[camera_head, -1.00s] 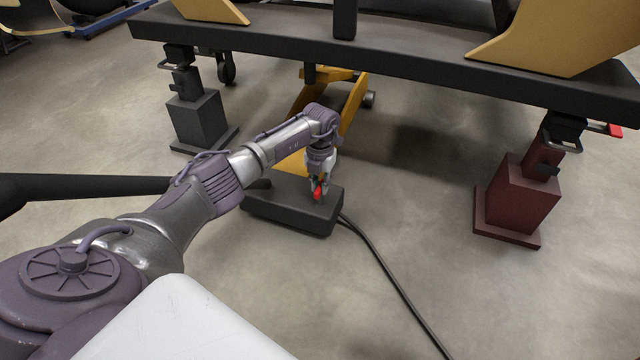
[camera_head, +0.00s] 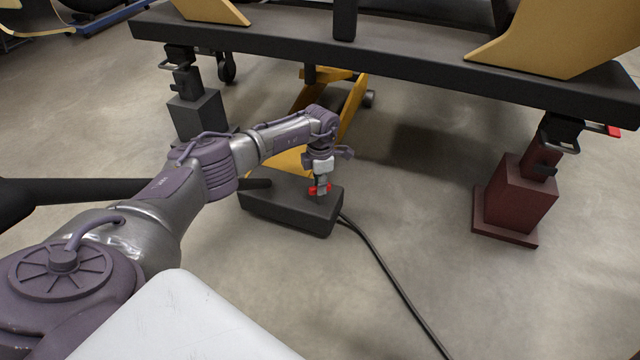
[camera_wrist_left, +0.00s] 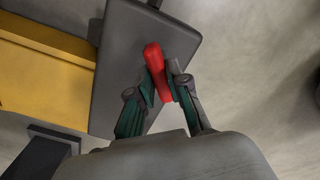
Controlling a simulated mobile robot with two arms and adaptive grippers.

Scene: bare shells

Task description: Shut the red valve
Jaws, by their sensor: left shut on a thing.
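The red valve (camera_head: 328,188) is a small red handle on top of a dark box (camera_head: 285,211) on the floor, near the box's right end. My left gripper (camera_head: 320,188) comes down on it from above and is shut on it. In the left wrist view the red valve (camera_wrist_left: 156,70) lies between the two fingers of my left gripper (camera_wrist_left: 160,88), with one end sticking out past them. The valve's base is hidden by the fingers. My right gripper is not in view.
A yellow jack (camera_head: 350,108) stands right behind the box. A black hose (camera_head: 390,275) runs from the box across the floor. A dark beam (camera_head: 400,62) spans above, on a grey stand (camera_head: 197,118) and a dark red stand (camera_head: 518,195).

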